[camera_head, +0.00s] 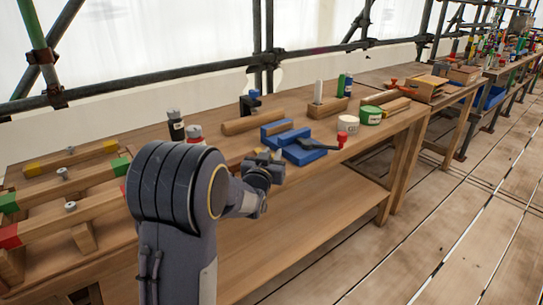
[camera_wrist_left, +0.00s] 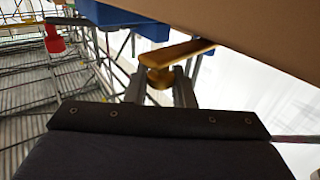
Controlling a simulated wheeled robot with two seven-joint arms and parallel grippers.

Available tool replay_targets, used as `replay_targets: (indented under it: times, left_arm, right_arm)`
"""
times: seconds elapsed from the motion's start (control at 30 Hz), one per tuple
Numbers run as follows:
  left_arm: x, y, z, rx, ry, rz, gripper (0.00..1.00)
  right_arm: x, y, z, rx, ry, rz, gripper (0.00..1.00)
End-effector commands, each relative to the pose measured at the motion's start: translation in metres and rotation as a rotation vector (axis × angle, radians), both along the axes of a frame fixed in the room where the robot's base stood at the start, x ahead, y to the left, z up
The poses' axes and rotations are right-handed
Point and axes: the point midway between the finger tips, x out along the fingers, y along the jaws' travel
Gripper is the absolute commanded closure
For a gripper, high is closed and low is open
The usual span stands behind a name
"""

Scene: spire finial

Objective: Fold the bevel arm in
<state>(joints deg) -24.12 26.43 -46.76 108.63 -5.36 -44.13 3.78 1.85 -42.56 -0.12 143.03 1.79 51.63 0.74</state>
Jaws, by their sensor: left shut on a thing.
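My left gripper (camera_head: 264,166) is at the front edge of the bench, just left of a blue clamp-like block (camera_head: 305,154). In the left wrist view, its two fingers (camera_wrist_left: 160,88) are closed around a small ochre, brass-coloured piece (camera_wrist_left: 160,78). A flat tan bar (camera_wrist_left: 188,51) extends up and right from that piece; it looks like the bevel arm, though its joint is not clear. The blue block also shows in the left wrist view (camera_wrist_left: 118,18). My right gripper is not in view.
A red handle (camera_head: 341,140) sticks out right of the blue block. A white tub (camera_head: 348,124) and a green tub (camera_head: 371,115) stand behind it. The lower shelf (camera_head: 310,205) looks clear.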

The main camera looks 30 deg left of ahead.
Motion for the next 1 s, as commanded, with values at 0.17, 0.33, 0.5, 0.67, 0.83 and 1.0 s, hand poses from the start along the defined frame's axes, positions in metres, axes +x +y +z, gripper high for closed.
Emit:
replay_targets:
  times: [0.17,0.33,0.5,0.67,0.83,1.0]
  left_arm:
    - [0.000,0.000,0.000,0.000,0.000,0.000,1.00]
    - [-0.002,0.004,-0.004,-0.007,-0.003,-0.036,1.00]
    - [-0.008,0.007,-0.004,-0.008,-0.002,-0.103,1.00]
    - [-0.010,0.007,-0.001,-0.001,0.001,-0.131,1.00]
    - [-0.010,0.006,0.000,0.000,0.002,-0.132,1.00]
    - [-0.010,0.006,0.000,0.000,0.001,-0.131,0.66]
  right_arm:
    - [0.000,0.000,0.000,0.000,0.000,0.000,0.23]
    - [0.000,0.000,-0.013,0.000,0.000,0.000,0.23]
    - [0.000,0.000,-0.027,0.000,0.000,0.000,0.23]
    - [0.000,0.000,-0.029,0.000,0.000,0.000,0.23]
    - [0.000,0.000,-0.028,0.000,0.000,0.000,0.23]
    - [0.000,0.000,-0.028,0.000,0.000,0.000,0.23]
